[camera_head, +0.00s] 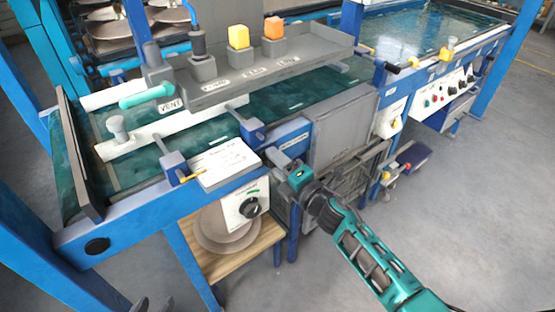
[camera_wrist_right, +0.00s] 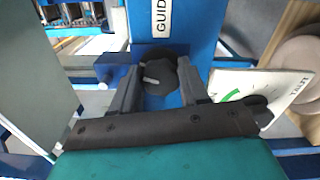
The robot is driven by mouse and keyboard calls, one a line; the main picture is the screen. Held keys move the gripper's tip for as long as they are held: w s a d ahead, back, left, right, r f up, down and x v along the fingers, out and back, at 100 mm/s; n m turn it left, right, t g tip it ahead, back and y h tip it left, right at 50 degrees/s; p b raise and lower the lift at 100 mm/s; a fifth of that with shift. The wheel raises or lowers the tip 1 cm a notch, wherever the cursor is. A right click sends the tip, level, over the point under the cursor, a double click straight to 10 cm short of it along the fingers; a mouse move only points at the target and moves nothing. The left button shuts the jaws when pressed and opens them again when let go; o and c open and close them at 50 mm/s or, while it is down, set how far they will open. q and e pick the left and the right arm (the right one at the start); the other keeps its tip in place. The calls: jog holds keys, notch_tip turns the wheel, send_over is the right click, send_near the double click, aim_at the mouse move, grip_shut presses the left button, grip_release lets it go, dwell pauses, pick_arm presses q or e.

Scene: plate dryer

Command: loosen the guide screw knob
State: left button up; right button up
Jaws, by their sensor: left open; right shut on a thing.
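The guide screw knob (camera_wrist_right: 158,76) is a black lobed knob with a grey bar on its face, on a blue plate. A partly cut-off label starting "GUID" (camera_wrist_right: 162,15) is beside it. My right gripper (camera_wrist_right: 160,88) has one finger on each side of the knob and is shut on it. In the head view my right gripper (camera_head: 277,160) is at the blue front rail, and the knob is hidden there. My left gripper (camera_head: 152,304) shows only as dark tips at the bottom edge, open and away from the knob.
A white panel (camera_head: 236,206) with a black dial and green arc is left of my right gripper; it also appears close by in the wrist view (camera_wrist_right: 232,88). A grey shelf (camera_head: 310,62) holds yellow and orange buttons.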

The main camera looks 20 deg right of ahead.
pick_arm(q)
jog(key=shift+s+a, duration=0.25)
jog(key=shift+a, duration=0.05)
pick_arm(e)
jog(key=shift+d+m, duration=0.1)
jog(key=shift+m, duration=0.8)
pick_arm(q)
jog(key=shift+w, duration=0.1)
pick_arm(e)
jog(key=o, duration=1)
pick_arm(q)
jog(key=shift+d, duration=0.15)
jog(key=shift+r, duration=0.1)
jog(key=shift+a+p, duration=0.3)
jog(key=shift+p, duration=0.35)
pick_arm(e)
jog(key=v, duration=1.2)
jog(key=shift+s+d, duration=0.1)
jog(key=shift+s, duration=0.3)
pick_arm(q)
jog(key=shift+r, duration=0.2)
